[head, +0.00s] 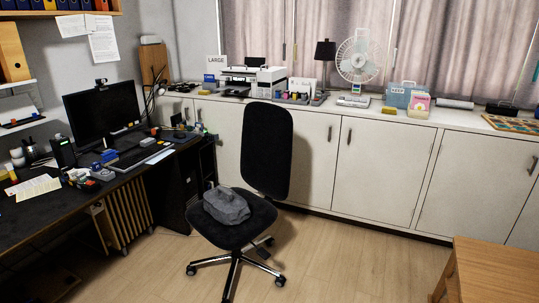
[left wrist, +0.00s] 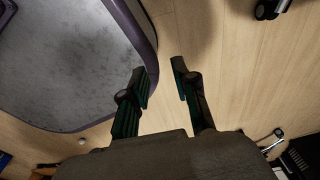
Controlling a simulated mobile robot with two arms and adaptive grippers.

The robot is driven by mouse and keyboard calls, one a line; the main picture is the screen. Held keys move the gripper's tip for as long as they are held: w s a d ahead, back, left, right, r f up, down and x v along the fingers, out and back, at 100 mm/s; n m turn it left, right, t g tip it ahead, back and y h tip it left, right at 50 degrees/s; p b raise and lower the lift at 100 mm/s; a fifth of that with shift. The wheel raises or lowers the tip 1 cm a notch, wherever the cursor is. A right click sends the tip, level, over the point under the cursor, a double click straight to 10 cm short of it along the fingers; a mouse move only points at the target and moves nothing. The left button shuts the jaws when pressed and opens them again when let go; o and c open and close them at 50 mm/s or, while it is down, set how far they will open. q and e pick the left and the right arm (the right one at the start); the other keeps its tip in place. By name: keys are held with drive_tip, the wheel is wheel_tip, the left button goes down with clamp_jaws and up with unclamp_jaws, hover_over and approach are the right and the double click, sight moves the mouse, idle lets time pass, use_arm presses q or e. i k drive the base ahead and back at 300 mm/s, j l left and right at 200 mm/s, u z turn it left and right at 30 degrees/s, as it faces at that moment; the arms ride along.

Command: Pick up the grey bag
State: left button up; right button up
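The grey bag (head: 226,206) lies slumped on the seat of a black office chair (head: 266,150) in the head view. No gripper touches it there, and neither of my grippers shows in the head view. My left gripper (left wrist: 161,78) shows in the left wrist view with its two dark fingers apart and nothing between them. It hangs over the wooden floor, and the bag does not show in that view. My right gripper is in neither view.
A black desk (head: 100,180) with a monitor (head: 104,108) stands left of the chair. White cabinets (head: 385,165) run behind it. A wooden table (head: 495,268) stands at the front right. Bare floor (head: 350,260) lies between chair and table.

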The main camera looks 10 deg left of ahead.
sight(227, 207)
drive_tip(key=i+j, duration=0.2)
drive_tip(key=i, duration=0.2)
drive_tip(key=i+j, duration=0.2)
drive_tip(key=i, duration=0.25)
drive_tip(key=i+j+z, duration=0.1)
drive_tip(key=i, duration=0.3)
drive_tip(key=j, duration=0.1)
